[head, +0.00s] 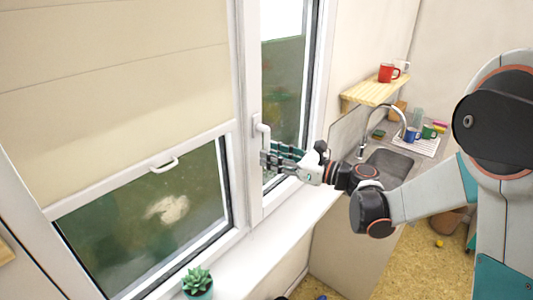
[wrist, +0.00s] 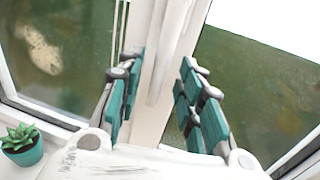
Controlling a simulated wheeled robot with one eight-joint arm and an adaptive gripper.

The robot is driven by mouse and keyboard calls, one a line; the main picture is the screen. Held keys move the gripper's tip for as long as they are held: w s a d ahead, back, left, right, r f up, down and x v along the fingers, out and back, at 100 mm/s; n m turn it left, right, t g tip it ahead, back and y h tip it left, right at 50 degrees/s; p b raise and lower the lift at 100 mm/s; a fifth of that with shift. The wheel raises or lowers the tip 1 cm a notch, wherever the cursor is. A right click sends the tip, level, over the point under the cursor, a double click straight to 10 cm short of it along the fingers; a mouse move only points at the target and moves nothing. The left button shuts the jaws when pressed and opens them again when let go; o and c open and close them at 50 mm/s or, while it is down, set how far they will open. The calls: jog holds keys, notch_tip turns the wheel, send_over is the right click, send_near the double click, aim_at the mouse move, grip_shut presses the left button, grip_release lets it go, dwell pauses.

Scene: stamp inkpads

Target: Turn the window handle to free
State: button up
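The white window handle (head: 262,128) is mounted on the frame of the right-hand casement. In the head view its upper part shows above my gripper, and its lower part is hidden behind the fingers. My gripper (head: 266,160) is at the handle, level with its lower part. In the wrist view my gripper (wrist: 159,72) is open, with teal-padded fingers apart on both sides. A white upright bar, which looks like the handle (wrist: 172,50), stands between or just beyond the fingers. I cannot tell whether any finger touches it.
A succulent in a teal pot (head: 197,284) stands on the white sill (head: 275,248). A pull-down blind (head: 115,70) with a small grip covers much of the left pane. A sink (head: 390,163), mugs and a wooden shelf (head: 372,92) are at the right.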

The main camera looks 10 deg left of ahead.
jog(key=shift+x, duration=1.25)
grip_shut()
jog(key=shift+d, duration=0.1)
jog(key=w+n, duration=0.1)
jog(key=d+n, duration=0.1)
jog(key=n, duration=0.1)
jog(key=shift+w+r+h+b, duration=0.1)
jog(key=shift+w+h+b, duration=0.2)
jog(key=shift+w+b, duration=0.1)
jog(key=w+d+r+n+t+h, duration=0.1)
jog(key=w+r+n, duration=0.1)
jog(key=n, duration=0.4)
jog(key=w+d+r+n+t+h+p, duration=0.1)
jog(key=w+r+n, duration=0.1)
jog(key=r+n, duration=0.3)
jog(key=shift+w+d+n+h, duration=0.25)
jog(key=shift+d+n+h, duration=0.15)
jog(key=shift+n, duration=0.5)
jog(key=shift+a+r, duration=0.1)
jog(key=shift+r, duration=0.05)
